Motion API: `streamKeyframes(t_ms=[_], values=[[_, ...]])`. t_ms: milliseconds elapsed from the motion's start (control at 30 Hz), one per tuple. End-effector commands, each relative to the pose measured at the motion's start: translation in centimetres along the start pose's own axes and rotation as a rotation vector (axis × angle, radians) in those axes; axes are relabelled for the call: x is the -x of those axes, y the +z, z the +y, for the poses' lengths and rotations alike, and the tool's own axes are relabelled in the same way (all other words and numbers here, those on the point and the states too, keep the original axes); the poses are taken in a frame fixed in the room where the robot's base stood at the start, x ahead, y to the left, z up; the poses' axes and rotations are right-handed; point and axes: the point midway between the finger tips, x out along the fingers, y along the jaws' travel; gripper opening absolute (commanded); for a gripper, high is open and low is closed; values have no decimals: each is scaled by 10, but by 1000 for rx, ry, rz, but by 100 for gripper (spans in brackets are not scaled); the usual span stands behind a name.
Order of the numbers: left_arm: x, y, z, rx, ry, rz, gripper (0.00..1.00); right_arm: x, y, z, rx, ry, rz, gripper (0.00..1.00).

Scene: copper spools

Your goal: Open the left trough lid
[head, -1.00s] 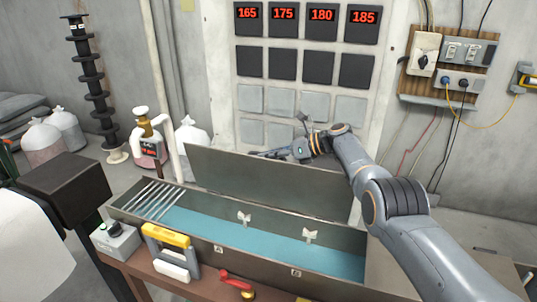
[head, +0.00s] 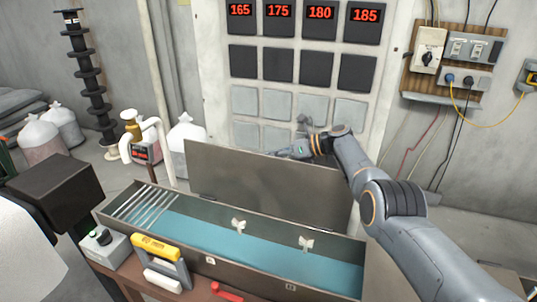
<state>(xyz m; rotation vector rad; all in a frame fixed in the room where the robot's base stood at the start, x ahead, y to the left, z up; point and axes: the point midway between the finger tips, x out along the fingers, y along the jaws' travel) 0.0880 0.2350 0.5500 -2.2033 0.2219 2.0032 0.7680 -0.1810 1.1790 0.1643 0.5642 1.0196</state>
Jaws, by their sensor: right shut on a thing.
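The trough (head: 258,262) is a long grey metal box with blue liquid inside and a row of thin rods across its left end. Its left lid (head: 265,190), a flat grey panel, stands steeply raised along the trough's far side, so the inside is open to view. My right gripper (head: 292,151) is at the lid's top edge, right of its middle, and is shut on the lid. Its fingertips are small and partly hidden there. My left gripper is out of view.
A yellow-handled tool (head: 158,246) and a red handle (head: 226,291) are at the trough's front. A switch box (head: 104,244) is at its left. Behind stands a panel with lit numbers (head: 305,12). White bags (head: 48,136) lie at left.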

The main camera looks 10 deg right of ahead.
Motion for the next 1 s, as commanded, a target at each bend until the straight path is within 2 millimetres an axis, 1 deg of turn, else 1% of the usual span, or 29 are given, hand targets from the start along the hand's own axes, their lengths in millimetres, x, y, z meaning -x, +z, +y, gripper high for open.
streamKeyframes(t_ms=[33, 100, 533, 567, 600, 833, 933, 1000], values=[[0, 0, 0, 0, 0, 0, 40, 0, -5, -1, -10, 0, 8, 0], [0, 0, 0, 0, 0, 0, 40, 0, -6, -1, -16, 2, 9, 0], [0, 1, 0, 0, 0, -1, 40, -1, -8, -1, -20, 6, 12, 0], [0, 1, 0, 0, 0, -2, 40, -1, -8, -1, -20, 6, 12, 14], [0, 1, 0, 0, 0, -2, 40, -1, -8, -1, -20, 6, 12, 22], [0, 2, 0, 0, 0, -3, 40, -1, -5, 0, -17, 6, 7, 22], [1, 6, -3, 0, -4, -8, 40, 0, -4, 0, -16, 6, 5, 22], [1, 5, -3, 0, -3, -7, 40, 2, -4, 0, -16, 7, 4, 22]])
